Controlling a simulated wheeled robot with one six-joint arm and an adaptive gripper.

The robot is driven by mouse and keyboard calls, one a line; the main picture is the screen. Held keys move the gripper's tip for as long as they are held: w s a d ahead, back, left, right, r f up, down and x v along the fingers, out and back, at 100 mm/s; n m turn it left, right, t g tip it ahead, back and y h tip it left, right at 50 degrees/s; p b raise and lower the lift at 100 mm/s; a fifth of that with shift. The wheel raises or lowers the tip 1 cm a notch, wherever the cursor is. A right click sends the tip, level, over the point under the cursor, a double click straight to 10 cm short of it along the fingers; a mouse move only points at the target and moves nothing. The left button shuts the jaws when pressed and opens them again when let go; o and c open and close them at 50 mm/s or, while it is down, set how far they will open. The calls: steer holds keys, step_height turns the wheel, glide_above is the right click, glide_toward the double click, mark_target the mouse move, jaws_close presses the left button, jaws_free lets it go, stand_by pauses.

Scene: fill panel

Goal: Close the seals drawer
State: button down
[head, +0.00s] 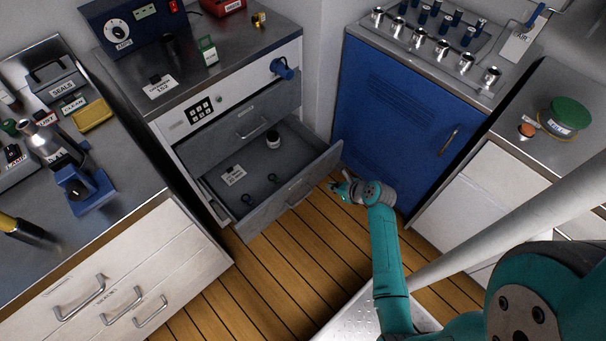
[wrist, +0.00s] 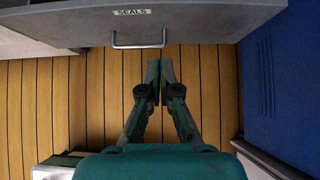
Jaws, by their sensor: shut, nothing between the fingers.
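The seals drawer (head: 295,196) is a grey drawer pulled out low in the middle cabinet. Inside it lie two dark rings, a small white-topped jar (head: 273,139) and a white label card (head: 233,175). In the wrist view its front (wrist: 210,18) carries a SEALS label (wrist: 131,12) and a metal bar handle (wrist: 139,46). My gripper (head: 337,186) is in front of the drawer, near the right end of its front.
A shut grey drawer (head: 240,122) sits above the open one. A blue cabinet door (head: 385,120) stands close on the right. White drawers with handles (head: 150,270) are at the left. Wooden floor (head: 262,280) is clear in front of the drawer.

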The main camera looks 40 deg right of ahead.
glide_toward(305, 175)
step_height(305, 175, down, 4)
steer(key=w, duration=0.3)
steer(key=shift+w+a+f, duration=0.1)
steer(key=shift+a, duration=0.05)
steer(key=shift+w, duration=0.6)
steer(key=shift+w, duration=0.15)
